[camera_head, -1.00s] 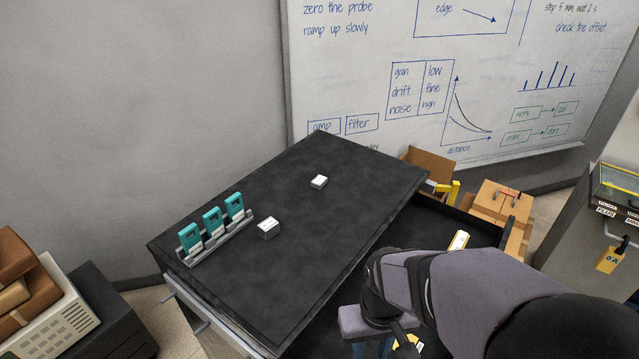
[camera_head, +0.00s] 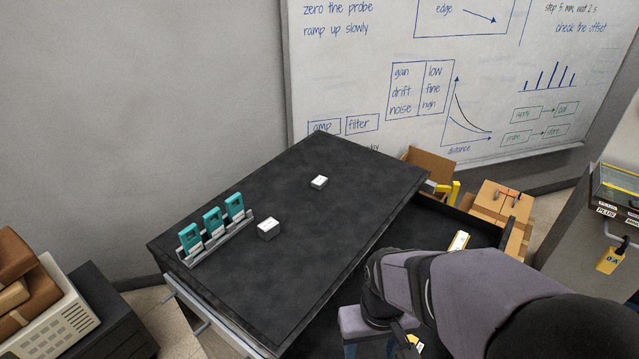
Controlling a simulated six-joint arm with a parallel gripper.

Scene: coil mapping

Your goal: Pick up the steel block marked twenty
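Two small blocks with pale tops lie apart on the black tabletop (camera_head: 315,240). The nearer block (camera_head: 268,229) is beside the rack of teal pieces, and the farther block (camera_head: 319,182) is toward the back. Their markings are too small to read, so I cannot tell which one, if either, is marked twenty. My gripper (camera_head: 366,346) is at the bottom edge, right of the table, pointing down and well away from both blocks. Its fingertips are cut off by the frame, so its opening and anything between its fingers are hidden.
A grey rack (camera_head: 218,247) holds three teal pieces at the table's left. Another yellow-and-white piece (camera_head: 412,343) shows beside my gripper. The middle of the tabletop is clear.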

